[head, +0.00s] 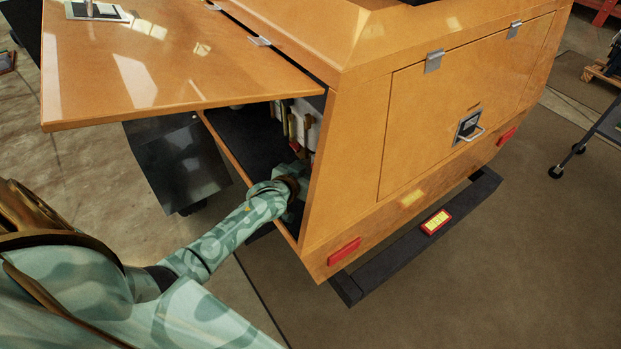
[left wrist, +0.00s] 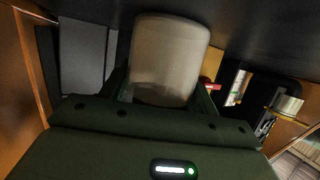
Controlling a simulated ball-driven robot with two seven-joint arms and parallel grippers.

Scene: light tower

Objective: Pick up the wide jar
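The wide jar (left wrist: 170,55) is pale, whitish and smooth. In the left wrist view it fills the space in front of my left gripper (left wrist: 165,90), with a dark finger close along each side. I cannot tell whether the fingers press on it or stand just off it. In the head view my left arm reaches into the open side compartment of the orange cabinet, and its hand (head: 293,188) is partly hidden behind the cabinet's corner. The jar cannot be made out clearly there. My right gripper is not in view.
The orange cabinet (head: 430,120) has a raised flap (head: 170,60) above the compartment opening. Several book-like and boxy items (head: 297,122) stand deeper inside. A metallic can (left wrist: 287,104) shows at the right of the left wrist view. The side wall edge is close beside my arm.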

